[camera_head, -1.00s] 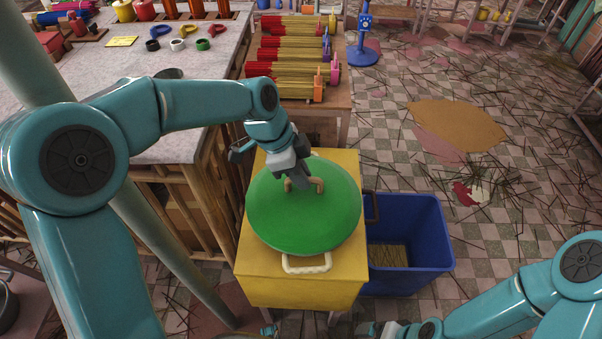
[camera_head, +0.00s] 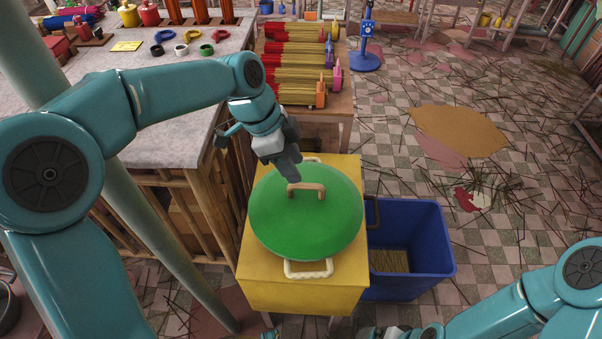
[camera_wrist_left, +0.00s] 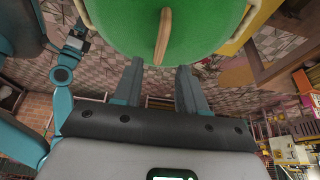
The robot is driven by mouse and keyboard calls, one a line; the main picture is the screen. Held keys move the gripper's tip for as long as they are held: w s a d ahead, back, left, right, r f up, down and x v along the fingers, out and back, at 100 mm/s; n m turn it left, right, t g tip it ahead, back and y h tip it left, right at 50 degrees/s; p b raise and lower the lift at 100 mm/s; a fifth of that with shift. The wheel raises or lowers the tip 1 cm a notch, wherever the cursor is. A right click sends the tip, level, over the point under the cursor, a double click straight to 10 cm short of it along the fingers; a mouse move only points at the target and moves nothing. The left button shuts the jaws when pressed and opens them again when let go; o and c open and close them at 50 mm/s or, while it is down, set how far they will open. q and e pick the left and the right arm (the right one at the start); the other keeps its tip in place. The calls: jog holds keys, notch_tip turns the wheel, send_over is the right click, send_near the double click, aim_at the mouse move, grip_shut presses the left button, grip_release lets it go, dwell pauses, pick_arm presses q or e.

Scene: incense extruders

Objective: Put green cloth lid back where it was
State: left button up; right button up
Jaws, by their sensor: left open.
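The green cloth lid (camera_head: 325,222) lies flat on top of the yellow box-like stand (camera_head: 300,296). Its tan handle (camera_head: 307,188) points up from near the middle. White loop handles (camera_head: 308,268) stick out from beneath the lid at front and back, and what is under the lid is hidden. My left gripper (camera_head: 293,180) is just behind and above the handle, apart from it. In the left wrist view the lid (camera_wrist_left: 165,20) and handle (camera_wrist_left: 162,38) show beyond the two spread fingers (camera_wrist_left: 157,75), with nothing between the fingers. My right gripper (camera_head: 375,333) is at the bottom edge, partly cut off.
A blue bin (camera_head: 408,235) with sticks inside stands right of the yellow stand. A rack with bundles of red and yellow incense (camera_head: 300,75) is behind. A stone-topped table (camera_head: 150,80) is at the left. The tiled floor at right is strewn with sticks.

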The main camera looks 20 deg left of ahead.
pick_arm(q)
jog(key=v, duration=0.6)
jog(key=shift+p, duration=0.3)
